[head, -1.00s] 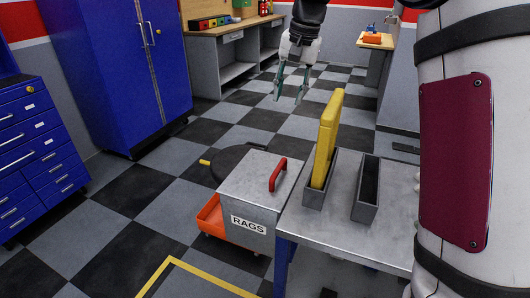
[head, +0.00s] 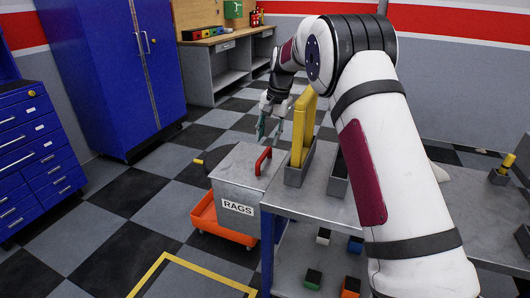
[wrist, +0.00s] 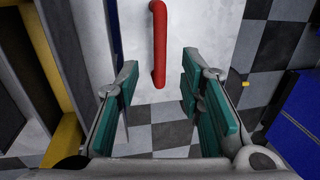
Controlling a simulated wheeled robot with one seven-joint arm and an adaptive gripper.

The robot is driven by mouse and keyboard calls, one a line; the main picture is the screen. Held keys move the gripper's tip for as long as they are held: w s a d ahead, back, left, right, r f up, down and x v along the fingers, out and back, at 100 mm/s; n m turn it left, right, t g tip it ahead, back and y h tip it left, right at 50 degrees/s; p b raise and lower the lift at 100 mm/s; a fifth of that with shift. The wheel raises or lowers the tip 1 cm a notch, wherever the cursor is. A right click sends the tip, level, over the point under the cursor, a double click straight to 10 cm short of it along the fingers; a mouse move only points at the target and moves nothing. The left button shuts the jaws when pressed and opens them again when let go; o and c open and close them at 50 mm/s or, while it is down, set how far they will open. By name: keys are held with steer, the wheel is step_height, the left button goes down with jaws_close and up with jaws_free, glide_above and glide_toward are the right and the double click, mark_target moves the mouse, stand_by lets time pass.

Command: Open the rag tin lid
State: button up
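The rag tin (head: 237,206) is a grey metal box with a "RAGS" label on its front. Its flat lid (head: 240,163) is closed, and a red bar handle (head: 263,160) stands on the lid near its right edge. In the wrist view the red handle (wrist: 159,45) lies ahead, between the lines of my two fingers, over the pale lid (wrist: 200,35). My gripper (head: 270,128) is open and empty, with teal finger pads; in the wrist view the gripper (wrist: 160,105) shows a wide gap. In the head view it is behind and above the lid, apart from the handle.
A metal table (head: 300,201) adjoins the tin on the right. On it a yellow panel (head: 304,130) stands upright in a grey holder (head: 297,174), close to my gripper. Blue cabinets (head: 110,75) stand left; checkered floor between is clear.

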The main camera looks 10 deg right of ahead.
mark_target(264, 154)
steer(key=f, duration=0.4)
steer(key=a+f, duration=0.1)
steer(key=f, duration=0.1)
steer(key=shift+w+f, duration=0.25)
steer(key=shift+w, duration=0.15)
jaws_close()
